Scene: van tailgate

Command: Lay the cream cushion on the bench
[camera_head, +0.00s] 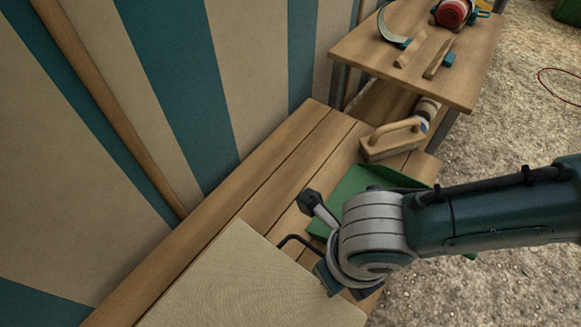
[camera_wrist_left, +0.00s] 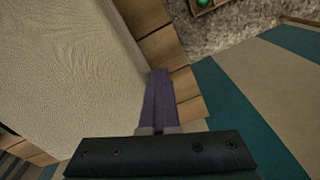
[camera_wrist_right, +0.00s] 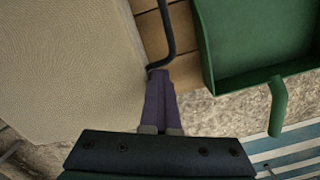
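The cream cushion (camera_head: 250,285) is a flat, textured slab at the bottom of the head view, over the slatted wooden bench (camera_head: 285,165). It fills the left of both wrist views (camera_wrist_left: 65,70) (camera_wrist_right: 65,70). I cannot tell whether it touches the slats. In the left wrist view, my left gripper (camera_wrist_left: 158,75) has its purple fingers together at the cushion's edge; the head view does not show it. In the right wrist view, my right gripper (camera_wrist_right: 158,75) also has its fingers together beside the cushion's edge. No cushion shows between either pair of fingers.
A green dustpan-like tray (camera_head: 370,182) and a dark bent rod (camera_head: 297,238) lie close to my right gripper. A wooden float (camera_head: 393,139) sits farther along the bench. A raised table (camera_head: 450,85) holds several tools. A striped wall (camera_head: 180,80) borders the bench.

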